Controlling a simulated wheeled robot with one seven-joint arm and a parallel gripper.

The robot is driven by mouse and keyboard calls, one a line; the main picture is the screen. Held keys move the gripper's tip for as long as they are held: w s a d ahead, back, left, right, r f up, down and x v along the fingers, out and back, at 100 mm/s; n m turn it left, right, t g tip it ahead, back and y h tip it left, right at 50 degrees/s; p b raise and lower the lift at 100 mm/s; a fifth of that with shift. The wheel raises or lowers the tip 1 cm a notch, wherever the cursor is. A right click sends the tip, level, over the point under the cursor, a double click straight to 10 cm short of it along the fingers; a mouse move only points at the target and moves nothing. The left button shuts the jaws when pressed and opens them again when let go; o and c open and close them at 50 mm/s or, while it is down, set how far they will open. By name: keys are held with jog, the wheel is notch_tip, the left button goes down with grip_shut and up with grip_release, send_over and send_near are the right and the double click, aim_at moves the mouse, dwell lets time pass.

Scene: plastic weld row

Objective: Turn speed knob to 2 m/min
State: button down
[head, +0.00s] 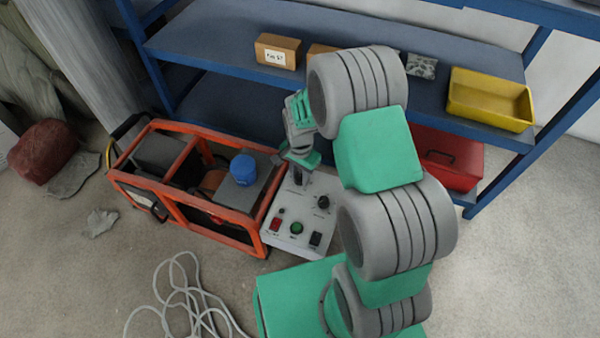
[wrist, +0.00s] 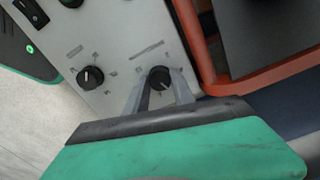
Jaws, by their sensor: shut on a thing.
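The speed knob (wrist: 159,78) is a round black dial with a pale pointer line on the light grey control panel. In the wrist view my gripper (wrist: 160,88) has its two grey fingers closed around this knob, one on each side. The scale marks around it are too small to read. In the head view my gripper (head: 302,172) is over the far end of the control panel (head: 285,238), and the knob under it is mostly hidden. A second black knob (wrist: 91,78) is beside it on the panel, apart from the fingers; it also shows in the head view (head: 322,202).
The panel also carries a red switch (head: 275,225), a green button (head: 296,228) and a black switch (head: 315,239). An orange-framed machine (head: 172,208) with a blue cap (head: 243,169) adjoins its left side. A blue shelf (head: 205,50) stands behind. Loose cable (head: 180,300) lies on the floor.

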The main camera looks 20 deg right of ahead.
aim_at(300, 177)
jog(key=n+p, duration=0.2)
jog(key=n, duration=0.4)
jog(key=shift+r, duration=0.1)
jog(key=n+p, duration=0.1)
jog(key=n, duration=0.4)
jog(key=shift+n+p, duration=0.4)
jog(key=n+p, duration=0.1)
jog(key=n, duration=1)
jog(key=shift+p, duration=0.35)
jog(key=c, duration=1.1)
grip_release()
notch_tip(300, 177, up, 8)
jog(key=shift+f+p, duration=0.2)
jog(key=shift+p, duration=0.85)
